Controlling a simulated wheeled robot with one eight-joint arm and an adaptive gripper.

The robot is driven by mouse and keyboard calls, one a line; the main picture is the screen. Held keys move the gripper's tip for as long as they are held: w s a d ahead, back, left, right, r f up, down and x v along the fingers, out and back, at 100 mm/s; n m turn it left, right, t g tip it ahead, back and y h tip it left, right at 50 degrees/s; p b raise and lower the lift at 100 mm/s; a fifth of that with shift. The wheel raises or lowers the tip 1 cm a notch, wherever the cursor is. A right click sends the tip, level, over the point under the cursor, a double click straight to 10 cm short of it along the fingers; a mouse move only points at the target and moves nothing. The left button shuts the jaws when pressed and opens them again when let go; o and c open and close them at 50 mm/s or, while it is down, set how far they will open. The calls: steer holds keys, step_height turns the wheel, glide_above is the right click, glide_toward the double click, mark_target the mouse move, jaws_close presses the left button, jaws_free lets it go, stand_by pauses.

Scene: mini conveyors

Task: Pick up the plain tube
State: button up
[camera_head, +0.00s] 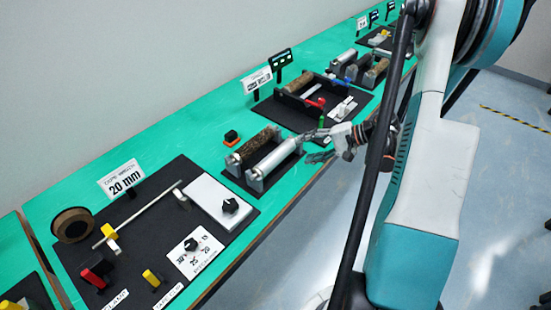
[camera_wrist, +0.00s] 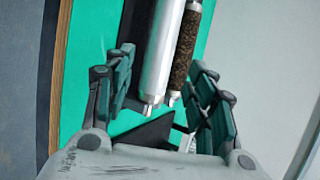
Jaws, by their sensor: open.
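The plain tube (camera_head: 273,159) is a smooth silver cylinder. It lies on a small black stand, beside a rough brown-covered tube (camera_head: 257,148). In the wrist view the plain tube (camera_wrist: 163,48) runs up the picture, with the brown tube (camera_wrist: 186,52) just to its right. My gripper (camera_head: 313,147) is open at the right end of the plain tube in the head view. In the wrist view its fingers (camera_wrist: 165,85) stand apart on either side of the near ends of both tubes. Contact with the tubes cannot be told.
A black board (camera_head: 150,260) with a tape roll (camera_head: 72,225), white plate (camera_head: 220,198) and knobs lies nearer on the green bench (camera_head: 215,150). Another black board (camera_head: 345,120) with rollers lies farther along. Open floor is to the right.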

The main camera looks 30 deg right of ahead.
mark_target(284, 155)
steer(key=b+x, duration=0.3)
steer(key=x, duration=0.9)
steer(key=shift+s+a+r, duration=0.1)
steer(key=shift+a, duration=0.05)
steer(key=c, duration=1.2)
